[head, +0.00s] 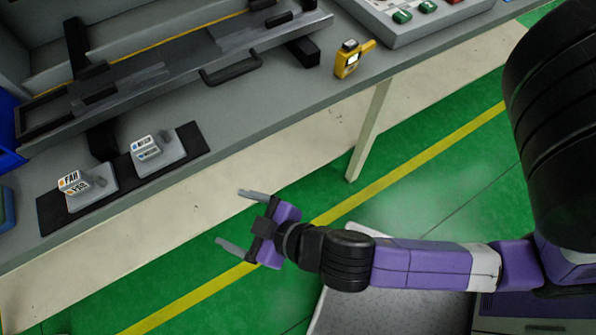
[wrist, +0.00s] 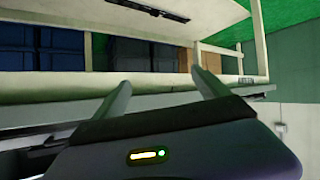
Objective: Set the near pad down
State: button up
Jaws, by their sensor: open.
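The near pad (head: 159,154) is a grey block with a label that seems to read NEAR. It rests on a dark mat (head: 197,138) at the bench's front edge. A matching pad labelled FAR (head: 92,190) rests on the same mat to its left. My gripper (head: 230,217) is open and empty, out in front of the bench and below right of both pads, touching neither. In the wrist view its two fingers (wrist: 163,92) are spread with nothing between them. No pad shows in the wrist view.
The grey bench (head: 255,112) holds a long dark rail fixture with a handle (head: 230,70), a yellow handheld device (head: 349,60) and a button panel (head: 425,15). A blue bin (head: 8,140) stands at the left. Green floor below the bench is open around my gripper.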

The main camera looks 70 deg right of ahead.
jog(key=s+d+r+t, duration=0.1)
jog(key=s+d+r, duration=0.1)
jog(key=s+r, duration=0.2)
jog(key=s+d+r+m+t, duration=0.1)
jog(key=s+r, duration=0.4)
jog(key=s, duration=0.6)
jog(key=shift+d+t+y, duration=0.4)
jog(key=shift+d, duration=0.4)
